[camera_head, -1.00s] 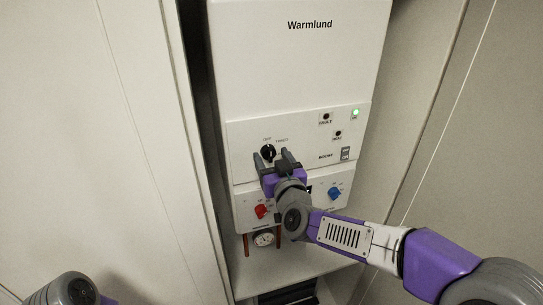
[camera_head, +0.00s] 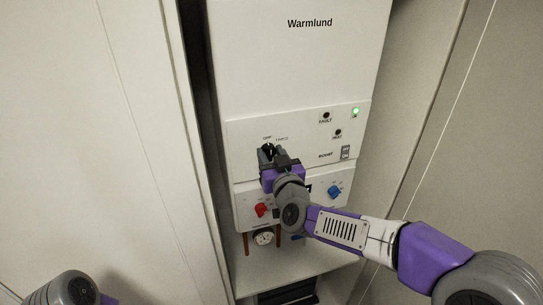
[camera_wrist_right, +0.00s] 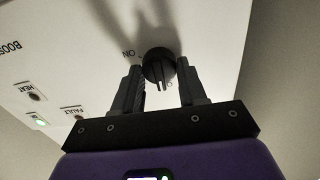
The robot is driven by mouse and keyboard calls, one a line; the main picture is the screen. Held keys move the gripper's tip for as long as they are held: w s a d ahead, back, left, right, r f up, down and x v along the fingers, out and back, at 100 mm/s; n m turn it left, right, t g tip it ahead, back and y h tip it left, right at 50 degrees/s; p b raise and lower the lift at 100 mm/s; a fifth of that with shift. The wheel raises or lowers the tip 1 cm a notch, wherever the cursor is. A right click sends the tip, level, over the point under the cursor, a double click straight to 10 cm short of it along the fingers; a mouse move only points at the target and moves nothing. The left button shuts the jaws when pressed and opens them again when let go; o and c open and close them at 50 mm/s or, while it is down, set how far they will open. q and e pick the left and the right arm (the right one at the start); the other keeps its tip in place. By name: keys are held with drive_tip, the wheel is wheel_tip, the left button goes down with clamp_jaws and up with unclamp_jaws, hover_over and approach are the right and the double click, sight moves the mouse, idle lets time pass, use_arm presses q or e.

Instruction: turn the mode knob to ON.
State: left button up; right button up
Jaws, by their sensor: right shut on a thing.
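The black round mode knob (camera_head: 268,147) is on the white panel of the Warmlund unit, with OFF and TIMED printed above it. My right gripper (camera_head: 273,155) is shut on the knob and partly covers it. In the right wrist view the panel appears upside down; the knob (camera_wrist_right: 158,64) shows between the two dark fingers of my right gripper (camera_wrist_right: 160,88), with ON printed just left of it. The knob's ridge points down there, near a partly hidden label. In the head view only a grey and purple part of my left arm shows at bottom left; its gripper is out of sight.
The green lamp (camera_head: 356,112) is lit; the FAULT (camera_head: 326,115) and HEAT (camera_head: 338,132) lamps are dark. A BOOST switch (camera_head: 345,152) is to the right. A red knob (camera_head: 261,210), blue knob (camera_head: 334,192) and gauge (camera_head: 263,238) are lower. Tall panels flank the unit.

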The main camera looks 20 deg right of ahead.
drive_tip(key=shift+f+m+b, duration=0.1)
drive_tip(key=shift+m+b, duration=1.2)
drive_tip(key=shift+m, duration=0.1)
drive_tip(key=m+b, duration=0.2)
drive_tip(key=shift+d+m, duration=0.1)
drive_tip(key=shift+m, duration=0.3)
drive_tip(key=m+b, duration=0.2)
drive_tip(key=m, duration=0.1)
drive_tip(key=shift+m, duration=0.3)
drive_tip(key=m+b, duration=0.2)
drive_tip(key=m, duration=0.2)
drive_tip(key=shift+f+m+b, duration=0.15)
drive_tip(key=shift+m+b, duration=2.3)
drive_tip(key=shift+m, duration=2.75)
drive_tip(key=o, duration=1)
drive_tip(key=shift+o, duration=0.2)
